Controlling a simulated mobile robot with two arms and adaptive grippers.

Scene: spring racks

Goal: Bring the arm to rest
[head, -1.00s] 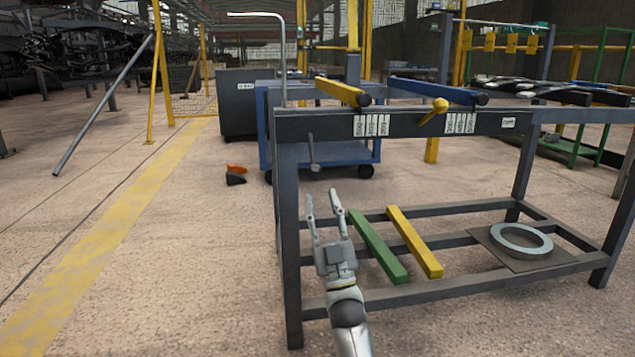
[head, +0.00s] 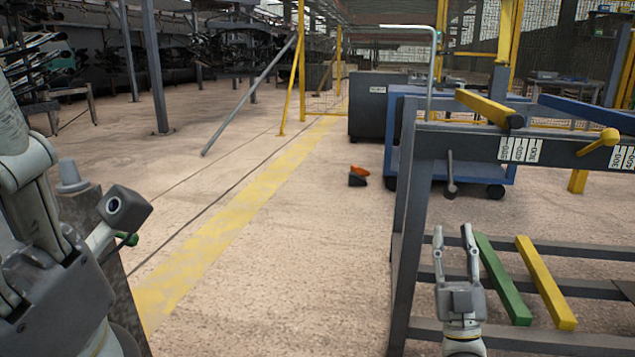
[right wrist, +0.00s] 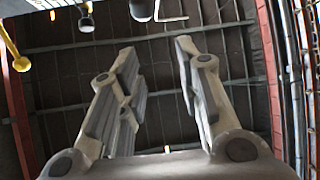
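My right gripper (head: 453,233) is raised with its fingers pointing up, beside the front left leg of the grey rack (head: 408,205). Its fingers are apart and nothing is between them. The right wrist view shows the same two open fingers (right wrist: 157,50) against the dark roof. At the left edge of the head view, large grey and white parts of my left arm and gripper (head: 60,270) are close to the camera and cut off by the frame. I cannot tell its finger opening, nor whether the dark block beside it is held.
A green bar (head: 502,280) and a yellow bar (head: 545,283) lie on the rack's lower shelf. A blue cart (head: 480,175) and a grey cabinet (head: 372,105) stand behind. An orange and black object (head: 358,176) lies on the floor. The floor around the yellow stripe (head: 215,235) is clear.

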